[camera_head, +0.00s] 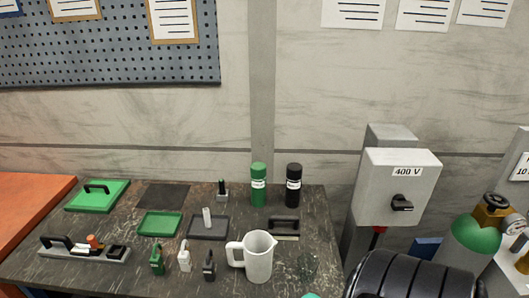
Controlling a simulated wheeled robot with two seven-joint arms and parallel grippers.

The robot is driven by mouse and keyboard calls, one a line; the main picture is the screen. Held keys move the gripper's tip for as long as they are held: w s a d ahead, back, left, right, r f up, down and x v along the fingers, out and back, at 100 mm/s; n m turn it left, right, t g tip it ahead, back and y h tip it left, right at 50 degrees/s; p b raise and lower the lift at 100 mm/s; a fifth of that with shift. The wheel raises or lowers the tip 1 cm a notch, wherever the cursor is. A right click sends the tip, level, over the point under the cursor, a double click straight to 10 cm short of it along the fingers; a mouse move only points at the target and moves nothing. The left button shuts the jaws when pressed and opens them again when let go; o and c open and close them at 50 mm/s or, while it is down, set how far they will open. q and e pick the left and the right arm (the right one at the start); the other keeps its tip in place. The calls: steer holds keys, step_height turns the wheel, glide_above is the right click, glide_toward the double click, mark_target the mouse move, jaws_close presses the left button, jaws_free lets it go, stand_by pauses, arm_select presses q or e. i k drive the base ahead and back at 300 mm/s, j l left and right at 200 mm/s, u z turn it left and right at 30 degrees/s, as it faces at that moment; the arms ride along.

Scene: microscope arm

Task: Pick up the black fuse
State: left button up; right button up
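I cannot tell for sure which thing is the black fuse. A black upright cylinder with a white label (293,186) stands at the back right of the dark table, beside a like green cylinder (258,186). A small black piece with a loop-like top (209,265) stands near the front, beside a white one (184,257) and a green one (157,261). A pale cylinder (207,217) stands in a dark grey tray (222,233). Neither of my grippers is in view.
A white jug (257,257) stands at the table's front. A green tray (160,224), a green handled lid (97,195) and a handled holder (82,250) lie to the left. A grey 400 V box (398,186) stands right of the table. A large black ribbed object (415,276) fills the lower right.

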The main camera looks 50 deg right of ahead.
mark_target(220, 183)
steer(key=z, duration=1.25)
